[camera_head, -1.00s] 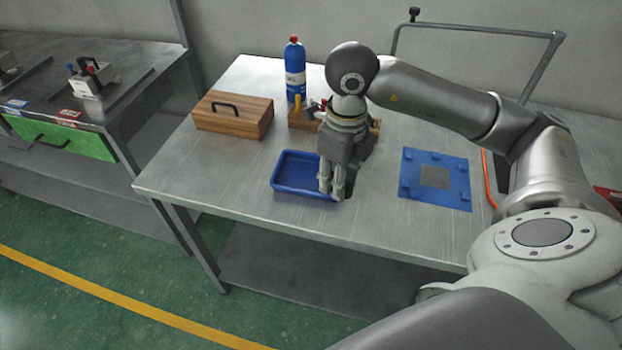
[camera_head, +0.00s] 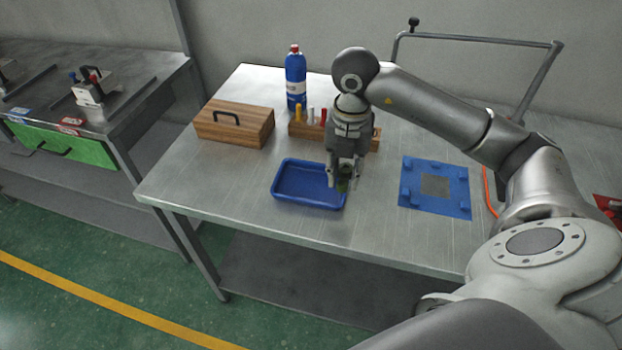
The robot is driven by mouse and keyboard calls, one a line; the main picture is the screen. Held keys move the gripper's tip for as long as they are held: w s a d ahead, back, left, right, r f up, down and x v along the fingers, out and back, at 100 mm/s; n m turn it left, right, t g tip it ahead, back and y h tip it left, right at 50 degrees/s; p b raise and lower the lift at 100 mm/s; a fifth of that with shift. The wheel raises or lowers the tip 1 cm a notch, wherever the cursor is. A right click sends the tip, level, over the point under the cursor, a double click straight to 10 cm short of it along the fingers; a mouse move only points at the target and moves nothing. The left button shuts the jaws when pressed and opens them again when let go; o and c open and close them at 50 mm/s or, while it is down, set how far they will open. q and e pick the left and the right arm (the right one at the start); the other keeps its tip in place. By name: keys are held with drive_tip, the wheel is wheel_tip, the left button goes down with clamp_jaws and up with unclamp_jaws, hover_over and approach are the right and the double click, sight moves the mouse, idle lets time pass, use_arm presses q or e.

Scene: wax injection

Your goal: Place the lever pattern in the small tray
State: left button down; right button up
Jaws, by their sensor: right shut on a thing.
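The small blue tray (camera_head: 285,193) lies on the metal table and looks empty inside where I can see it. My right gripper (camera_head: 344,182) is over the tray's right edge, pointing down. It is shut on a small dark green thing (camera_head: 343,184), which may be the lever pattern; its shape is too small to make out. I cannot tell how high it is above the tray rim. My left gripper is not in view.
A wooden box (camera_head: 234,124) with a black handle, a blue bottle (camera_head: 296,78) and a wooden rack (camera_head: 301,129) with coloured handles stand behind. A blue mat (camera_head: 436,205) lies to the right. The table's front is clear.

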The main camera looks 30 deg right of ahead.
drive_tip(key=w+a+f+p, duration=0.1)
drive_tip(key=w+f, duration=0.1)
drive_tip(key=w, duration=0.4)
drive_tip(key=p, duration=0.2)
hover_over(311, 189)
wheel_tip(311, 189, down, 6)
drive_tip(key=shift+s+r, duration=0.1)
drive_tip(key=shift+a+f, duration=0.1)
drive_tip(key=shift+f, duration=0.35)
wheel_tip(311, 189, down, 2)
drive_tip(key=shift+f+p, duration=0.1)
drive_tip(key=shift+p, duration=0.45)
drive_tip(key=shift+f, duration=0.2)
drive_tip(key=shift+f, duration=0.2)
drive_tip(key=o, duration=0.9)
drive_tip(key=shift+r, duration=0.1)
drive_tip(key=shift+c, duration=0.2)
